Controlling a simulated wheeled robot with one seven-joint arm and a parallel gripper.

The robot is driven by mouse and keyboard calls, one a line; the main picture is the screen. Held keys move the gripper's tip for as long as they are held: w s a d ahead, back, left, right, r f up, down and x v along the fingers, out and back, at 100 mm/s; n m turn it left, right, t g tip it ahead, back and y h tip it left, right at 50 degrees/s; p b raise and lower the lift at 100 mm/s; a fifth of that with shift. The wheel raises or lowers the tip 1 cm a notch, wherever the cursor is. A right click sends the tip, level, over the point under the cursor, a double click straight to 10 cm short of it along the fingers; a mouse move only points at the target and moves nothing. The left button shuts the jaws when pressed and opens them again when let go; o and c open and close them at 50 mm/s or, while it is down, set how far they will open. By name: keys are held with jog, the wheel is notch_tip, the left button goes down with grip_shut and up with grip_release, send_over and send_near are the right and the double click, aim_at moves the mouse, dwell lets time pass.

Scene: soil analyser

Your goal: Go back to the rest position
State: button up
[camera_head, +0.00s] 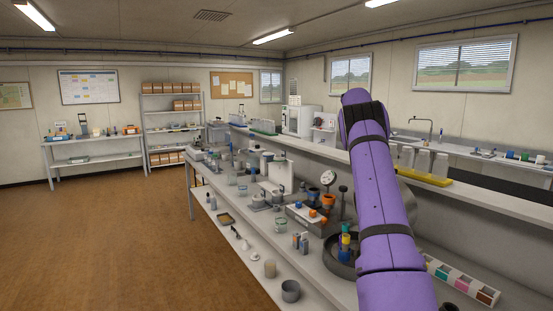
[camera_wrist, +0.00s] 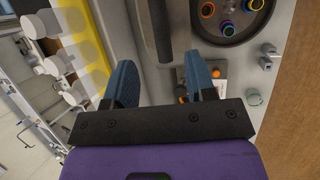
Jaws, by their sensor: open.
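In the wrist view my gripper (camera_wrist: 161,84) is open, with its two blue fingers spread apart. Nothing is between the fingertips. It hangs over the lab bench (camera_wrist: 170,20). In the head view my purple arm reaches up across the right part of the picture, and my gripper is not clearly seen there. A round dark tray (camera_wrist: 197,30) with several coloured ringed items lies beyond the right finger. The same dark tray (camera_head: 334,262) stands beside my arm in the head view, with yellow and blue items in it.
The bench (camera_head: 272,263) holds cups, a dial gauge (camera_head: 327,177) and small devices. A raised shelf (camera_head: 330,150) runs behind it, with a yellow rack (camera_head: 425,178) of white bottles. A white box (camera_head: 461,281) of coloured samples lies right of my arm. The brown floor (camera_head: 110,245) at left is clear.

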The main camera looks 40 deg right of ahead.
jog(key=w+a+r+t, duration=0.1)
jog(key=a+r+t, duration=0.1)
jog(key=a+r, duration=0.45)
jog(key=w+a+r+t, duration=0.1)
jog(key=a+r, duration=0.2)
jog(key=a, duration=0.7)
jog(key=s+a+r+n+t, duration=0.1)
jog(key=s+a+r+t, duration=0.15)
jog(key=a, duration=0.75)
jog(key=s+a+r+t, duration=0.1)
jog(key=s+a, duration=0.2)
jog(key=a, duration=0.7)
jog(key=s+a+f+t+y, duration=0.1)
jog(key=s+a+f, duration=0.1)
jog(key=s+a, duration=0.5)
jog(key=s+a+f+t, duration=0.15)
jog(key=s+a, duration=0.25)
jog(key=a, duration=0.6)
jog(key=s+a+f+n+t+y, duration=0.1)
jog(key=s+a+f, duration=0.7)
jog(key=s, duration=0.4)
jog(key=shift+a+f+y, duration=0.2)
jog(key=shift+f+y, duration=0.1)
jog(key=shift+f, duration=0.45)
